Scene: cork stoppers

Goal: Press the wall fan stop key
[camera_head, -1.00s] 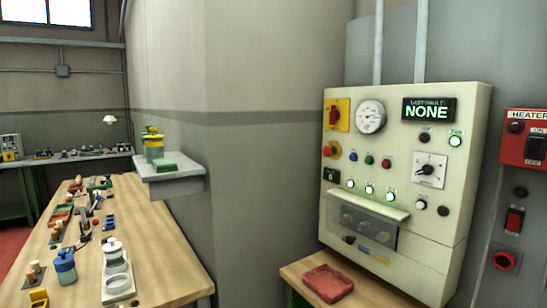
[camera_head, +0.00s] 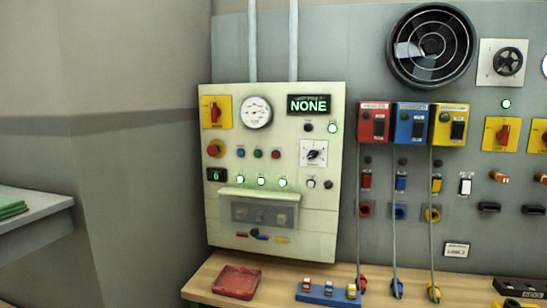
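A round black wall fan (camera_head: 431,47) is mounted high on the grey wall at the upper right. The cream control panel (camera_head: 222,134) left of it carries a row of small buttons: a blue button (camera_head: 240,153), a green button (camera_head: 258,154) and a dark red button (camera_head: 276,154). I cannot tell which key is the fan stop key. My gripper is not in view.
A wooden bench (camera_head: 265,292) runs below the panel, with a red tray (camera_head: 237,282) and a blue block (camera_head: 328,294) on it. Red, blue and yellow switch boxes (camera_head: 412,124) hang on the wall with cables down to the bench. A grey shelf (camera_head: 34,229) juts in at left.

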